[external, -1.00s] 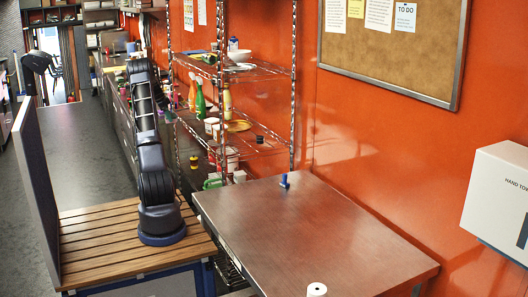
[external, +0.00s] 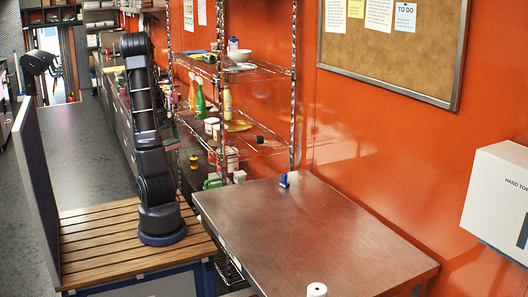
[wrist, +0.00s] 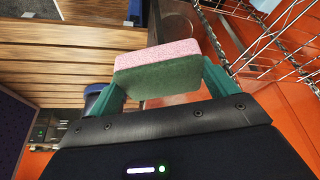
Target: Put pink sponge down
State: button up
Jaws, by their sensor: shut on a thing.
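The pink sponge (wrist: 158,56) shows in the wrist view, with a pink face on top and a green face toward the camera. My gripper (wrist: 160,78) is shut on it, with one green finger at each end of the sponge. The sponge is held in the air, with nothing seen touching its underside. In the external view I cannot make out the sponge or the gripper's fingers; my arm stands upright on its wooden-slatted base.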

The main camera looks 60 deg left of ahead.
jog(key=s+d+f+m+g, duration=0.1)
jog(key=s+d+m, duration=0.1)
jog(key=d, duration=0.4)
jog(key=s+d+f+m, duration=0.2)
jog(key=s+d, duration=0.1)
jog(key=d, duration=0.4)
jog(key=w+d+n, duration=0.2)
jog(key=w+d, duration=0.2)
jog(key=w, duration=0.5)
jog(key=w+d+n+t, duration=0.1)
jog(key=w+d, duration=0.3)
jog(key=w, duration=0.6)
jog(key=w+d+n, duration=0.2)
jog(key=w+d, duration=0.2)
jog(key=w, duration=0.5)
jog(key=w+d+r+m+g, duration=0.1)
jog(key=w+d+r+m, duration=0.25)
jog(key=d, duration=0.35)
jog(key=w+d+r+m+g, duration=0.1)
jog(key=w+d+r+m, duration=0.1)
jog(key=w+d+r, duration=0.3)
jog(key=f, duration=0.7)
jog(key=s+d+f, duration=0.1)
jog(key=f, duration=1.3)
jog(key=shift+s+d+f, duration=0.1)
jog(key=shift+s+d, duration=0.05)
jog(key=shift+s, duration=0.05)
jog(key=shift+f, duration=0.15)
jog(key=o, duration=0.7)
jog(key=shift+o, duration=0.5)
